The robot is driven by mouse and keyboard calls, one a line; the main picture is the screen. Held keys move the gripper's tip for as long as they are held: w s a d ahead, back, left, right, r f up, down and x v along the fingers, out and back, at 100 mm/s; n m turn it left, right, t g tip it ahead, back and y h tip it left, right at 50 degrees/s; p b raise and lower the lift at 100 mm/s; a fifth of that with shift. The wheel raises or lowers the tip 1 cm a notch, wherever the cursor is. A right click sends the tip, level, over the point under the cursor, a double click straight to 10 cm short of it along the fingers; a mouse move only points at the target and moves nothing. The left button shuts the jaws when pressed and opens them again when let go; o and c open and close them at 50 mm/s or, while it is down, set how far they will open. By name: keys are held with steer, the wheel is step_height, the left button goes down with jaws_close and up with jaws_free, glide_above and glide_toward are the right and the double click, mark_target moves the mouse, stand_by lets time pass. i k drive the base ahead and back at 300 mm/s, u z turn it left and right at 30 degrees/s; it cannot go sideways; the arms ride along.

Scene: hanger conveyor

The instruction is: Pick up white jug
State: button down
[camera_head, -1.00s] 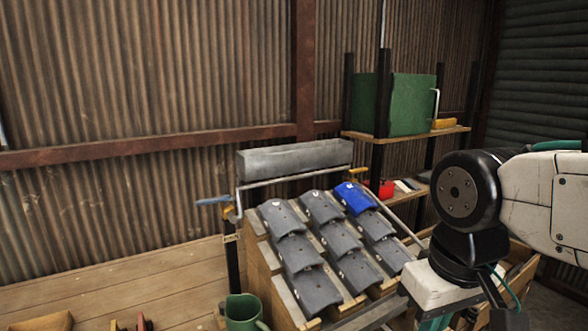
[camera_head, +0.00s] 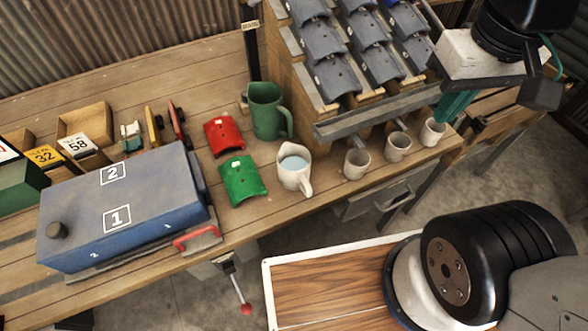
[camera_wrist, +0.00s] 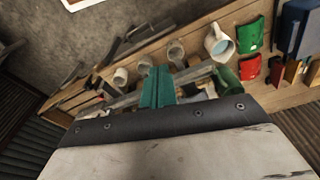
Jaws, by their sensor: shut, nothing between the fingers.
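The white jug (camera_head: 294,168) stands upright near the front edge of the wooden bench, with its handle toward the front and pale blue inside it. It also shows in the wrist view (camera_wrist: 218,44), beyond the fingers and to their right. My gripper (camera_head: 455,106) is up at the right of the head view, well to the right of the jug and apart from it. Its teal fingers are shut together and empty, as the wrist view (camera_wrist: 158,86) also shows.
A green jug (camera_head: 266,110) stands behind the white jug. Red (camera_head: 223,134) and green (camera_head: 242,180) curved tiles lie to its left. Several small cups (camera_head: 357,163) stand to its right, below the rack of grey tiles (camera_head: 330,75). A blue box (camera_head: 125,205) stands farther left.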

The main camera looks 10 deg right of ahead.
mark_target(293, 160)
steer(key=u, duration=2.7)
steer(key=k, duration=0.7)
steer(key=z, duration=0.55)
